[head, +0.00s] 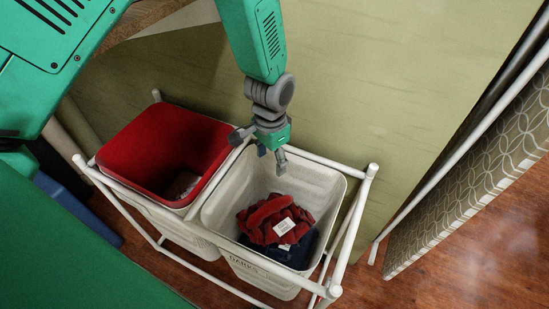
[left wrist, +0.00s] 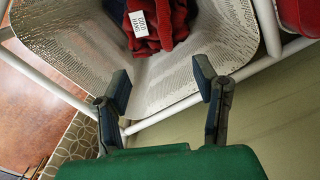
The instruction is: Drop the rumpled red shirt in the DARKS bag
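The rumpled red shirt (head: 269,216) lies inside the white DARKS bag (head: 323,178), on top of dark blue cloth (head: 289,255). A white tag shows on the shirt. The shirt also shows in the left wrist view (left wrist: 172,22), apart from the fingers. My left gripper (head: 270,158) is above the rear left part of the DARKS bag. In the left wrist view the gripper (left wrist: 168,92) has its two fingers spread wide with nothing between them. My right gripper is not in view.
A red-lined bag (head: 152,146) stands to the left in the same white pipe frame (head: 344,240), with a small pale item inside. A greenish wall (head: 400,90) is close behind. A patterned panel (head: 470,180) stands at the right over wood floor (head: 440,275).

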